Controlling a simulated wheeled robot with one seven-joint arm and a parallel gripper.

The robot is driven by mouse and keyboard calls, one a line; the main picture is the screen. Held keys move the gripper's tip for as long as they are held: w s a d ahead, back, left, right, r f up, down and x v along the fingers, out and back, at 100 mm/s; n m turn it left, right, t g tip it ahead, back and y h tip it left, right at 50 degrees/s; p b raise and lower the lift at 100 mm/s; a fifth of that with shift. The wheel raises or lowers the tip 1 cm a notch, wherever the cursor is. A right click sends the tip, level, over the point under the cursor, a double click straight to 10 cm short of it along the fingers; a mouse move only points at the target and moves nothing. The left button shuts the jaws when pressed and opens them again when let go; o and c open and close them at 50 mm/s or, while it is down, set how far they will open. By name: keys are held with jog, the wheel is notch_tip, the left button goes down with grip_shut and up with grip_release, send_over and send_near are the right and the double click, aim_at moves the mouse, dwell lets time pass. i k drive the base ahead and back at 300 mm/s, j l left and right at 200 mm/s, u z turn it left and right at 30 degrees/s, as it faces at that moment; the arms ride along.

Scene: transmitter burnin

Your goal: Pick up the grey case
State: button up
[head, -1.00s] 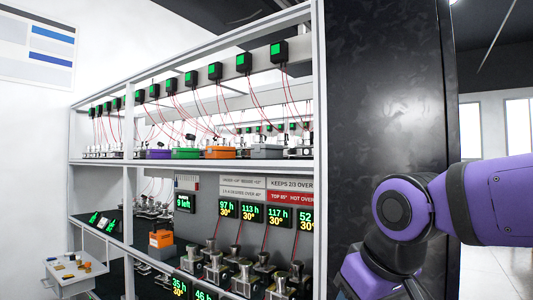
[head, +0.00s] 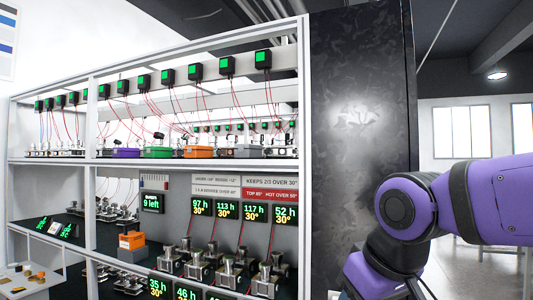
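The grey case (head: 251,152) sits on the upper shelf of the rack, right of the orange case, in the head view. It is small and low, among red wires and small devices, so its details are hard to make out. My purple and black arm (head: 490,200) is folded at the lower right, in front of the dark panel and well apart from the case. My gripper is out of view below the frame's bottom edge.
An orange case (head: 199,152), a green case (head: 157,152) and a purple case (head: 124,153) stand on the same shelf. A dark panel (head: 360,130) closes the rack's right end. An orange block (head: 132,241) stands lower, and a white side table (head: 20,285) is at lower left.

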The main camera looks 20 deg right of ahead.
aim_at(242, 151)
jog(key=j+z, duration=0.25)
jog(key=z, duration=0.15)
jog(key=i+j+z, duration=0.1)
jog(key=j+z, duration=0.45)
jog(key=z, duration=0.25)
jog(key=j+z, duration=0.25)
jog(key=z, duration=0.15)
jog(key=i+j+z, duration=0.1)
jog(key=j+z, duration=0.2)
jog(key=j, duration=0.45)
jog(key=j+z, duration=0.3)
jog(key=j, duration=0.45)
jog(key=j+u, duration=0.2)
jog(key=j, duration=0.65)
jog(key=i+j+u, duration=0.2)
jog(key=j, duration=0.6)
jog(key=k, duration=0.1)
